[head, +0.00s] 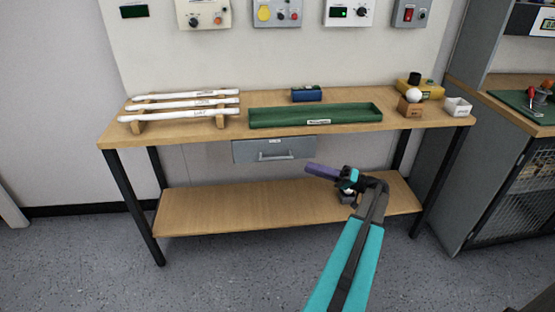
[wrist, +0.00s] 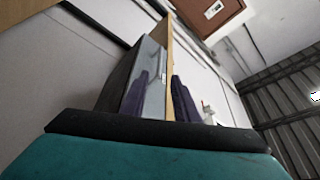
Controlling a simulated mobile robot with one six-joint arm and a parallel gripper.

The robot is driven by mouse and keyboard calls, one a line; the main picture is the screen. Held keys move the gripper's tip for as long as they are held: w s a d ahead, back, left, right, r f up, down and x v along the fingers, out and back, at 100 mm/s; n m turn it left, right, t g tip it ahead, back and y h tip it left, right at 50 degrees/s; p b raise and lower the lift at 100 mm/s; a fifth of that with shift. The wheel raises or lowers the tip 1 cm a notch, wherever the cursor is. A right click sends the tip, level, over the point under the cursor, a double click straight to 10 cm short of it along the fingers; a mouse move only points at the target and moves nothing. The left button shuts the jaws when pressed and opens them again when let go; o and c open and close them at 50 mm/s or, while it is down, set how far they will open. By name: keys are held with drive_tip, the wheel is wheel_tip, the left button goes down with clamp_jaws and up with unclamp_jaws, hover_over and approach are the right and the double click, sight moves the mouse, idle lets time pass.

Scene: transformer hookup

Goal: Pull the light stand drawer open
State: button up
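The grey drawer (head: 274,150) hangs under the front edge of the bench top, with a pale bar handle (head: 277,156) and a small label on its front. It looks closed. The drawer (wrist: 153,98) also shows in the wrist view, tilted, with its handle (wrist: 160,66) ahead of my fingertips. My gripper (head: 309,168) is in front of the bench, just right of and below the handle in the head view. In the wrist view its two purple fingers (wrist: 160,76) stand apart with nothing held between them. I see no contact with the handle.
The wooden bench (head: 190,133) carries white tubes on a rack (head: 185,104), a green tray (head: 315,115), a blue box (head: 306,93) and a small wooden box (head: 410,108). A lower shelf (head: 240,205) lies below. A grey cabinet (head: 500,190) stands at right. The floor in front is clear.

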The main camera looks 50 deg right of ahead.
sight(278, 158)
drive_tip(key=shift+w, duration=0.1)
drive_tip(key=x, duration=1.3)
drive_tip(key=shift+w+a, duration=0.15)
drive_tip(key=shift+w, duration=0.1)
clamp_jaws()
